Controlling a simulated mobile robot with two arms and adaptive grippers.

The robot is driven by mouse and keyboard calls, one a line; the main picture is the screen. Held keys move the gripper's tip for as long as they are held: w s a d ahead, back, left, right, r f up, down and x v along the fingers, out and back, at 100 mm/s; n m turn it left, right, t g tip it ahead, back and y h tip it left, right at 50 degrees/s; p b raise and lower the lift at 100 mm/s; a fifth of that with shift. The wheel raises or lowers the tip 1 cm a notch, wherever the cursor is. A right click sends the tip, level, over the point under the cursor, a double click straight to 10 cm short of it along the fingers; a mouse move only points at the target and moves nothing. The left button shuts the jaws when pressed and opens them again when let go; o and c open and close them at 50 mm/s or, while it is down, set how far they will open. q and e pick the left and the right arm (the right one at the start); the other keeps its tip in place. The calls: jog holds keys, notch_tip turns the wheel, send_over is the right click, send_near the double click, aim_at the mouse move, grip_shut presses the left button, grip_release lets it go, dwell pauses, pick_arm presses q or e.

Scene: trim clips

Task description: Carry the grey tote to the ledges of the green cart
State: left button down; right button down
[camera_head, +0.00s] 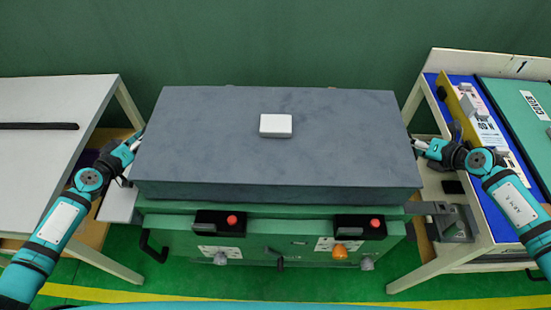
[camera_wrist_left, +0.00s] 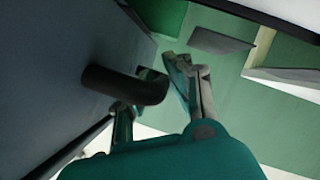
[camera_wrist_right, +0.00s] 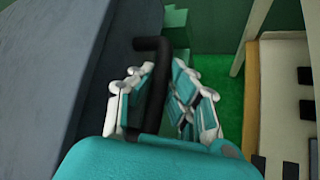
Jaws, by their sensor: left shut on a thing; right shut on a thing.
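The grey tote (camera_head: 205,135) is a wide, flat-topped box over the green cart (camera_head: 270,235). From the head view I cannot tell whether it rests on the cart's ledges or hangs just above them. My left gripper (camera_head: 136,141) is at the tote's left side, shut on a black bar handle (camera_wrist_left: 115,85), seen in the left wrist view. My right gripper (camera_head: 418,146) is at the right side, shut on the other black handle (camera_wrist_right: 155,85), seen in the right wrist view. The ledges are mostly hidden under the tote.
A small white box (camera_head: 276,125) lies on top of the tote. A white table (camera_head: 40,165) stands to the left. A bench with a blue mat (camera_head: 480,210) and various parts stands to the right. The cart's front carries black boxes with red buttons (camera_head: 218,222) (camera_head: 360,226).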

pick_arm(q)
jog(key=shift+w+f+b, duration=0.1)
jog(key=shift+f+b, duration=0.35)
jog(key=shift+f, duration=0.1)
pick_arm(e)
jog(key=shift+w+f, duration=0.1)
jog(key=shift+f, duration=0.5)
pick_arm(q)
jog(key=c, duration=1.3)
grip_release()
pick_arm(e)
jog(key=c, duration=1.3)
grip_release()
jog(key=shift+c, duration=0.2)
pick_arm(q)
jog(key=shift+o, duration=0.2)
jog(key=v, duration=1.2)
jog(key=shift+f, duration=0.1)
pick_arm(e)
jog(key=shift+s, duration=0.2)
jog(key=v, duration=1.2)
pick_arm(q)
jog(key=shift+s, duration=0.25)
pick_arm(e)
jog(key=shift+f, duration=0.15)
